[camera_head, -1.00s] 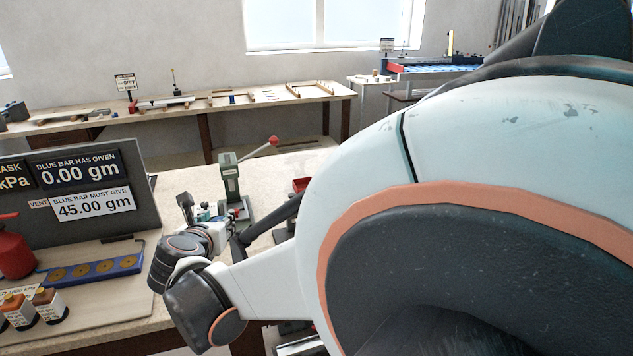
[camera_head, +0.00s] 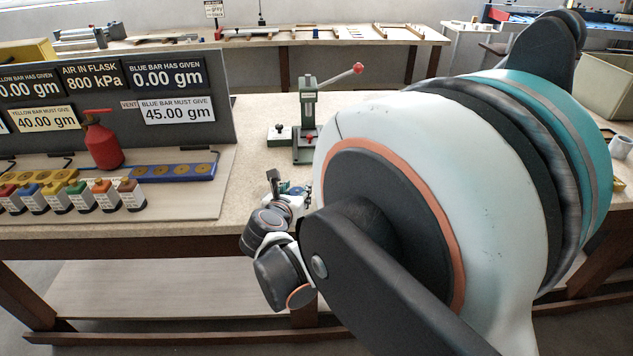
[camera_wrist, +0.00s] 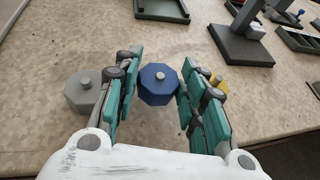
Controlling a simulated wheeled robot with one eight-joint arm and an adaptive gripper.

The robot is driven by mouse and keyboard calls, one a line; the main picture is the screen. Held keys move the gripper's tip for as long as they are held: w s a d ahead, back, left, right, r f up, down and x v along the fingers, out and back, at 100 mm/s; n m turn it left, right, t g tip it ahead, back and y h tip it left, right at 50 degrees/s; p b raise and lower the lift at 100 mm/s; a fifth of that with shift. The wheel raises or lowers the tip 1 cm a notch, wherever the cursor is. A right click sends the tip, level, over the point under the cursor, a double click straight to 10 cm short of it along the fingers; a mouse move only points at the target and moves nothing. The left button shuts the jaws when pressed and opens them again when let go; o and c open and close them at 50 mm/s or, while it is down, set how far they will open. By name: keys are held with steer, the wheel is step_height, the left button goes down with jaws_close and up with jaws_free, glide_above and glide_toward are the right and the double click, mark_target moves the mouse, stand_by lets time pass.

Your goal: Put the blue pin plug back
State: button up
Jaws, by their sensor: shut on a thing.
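The blue pin plug (camera_wrist: 158,86) is a blue many-sided block with a grey pin on top. In the wrist view it is between the teal pads of my gripper (camera_wrist: 159,64), which is shut on it. A grey many-sided plug (camera_wrist: 84,91) with a similar pin is left of the left finger. A yellow piece (camera_wrist: 218,82) shows partly behind the right finger. In the head view my gripper (camera_head: 285,186) is small, over the table's front part, and the plug cannot be made out. I cannot tell whether the plug touches the table.
A green lever press (camera_head: 307,125) with a red knob stands behind my gripper. To the left are a display board (camera_head: 225,130), a red flask (camera_head: 103,142), a blue bar (camera_head: 172,173) and several small bottles. The wrist view shows a dark stand (camera_wrist: 241,45) and green tray (camera_wrist: 162,10).

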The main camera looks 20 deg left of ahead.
steer(key=shift+f, duration=0.55)
steer(key=shift+f, duration=0.1)
steer(key=o, duration=0.9)
steer(key=shift+s+r, duration=0.15)
steer(key=shift+r, duration=0.05)
steer(key=shift+p+v, duration=2.15)
steer(key=shift+v, duration=3.7)
steer(key=shift+f, duration=0.1)
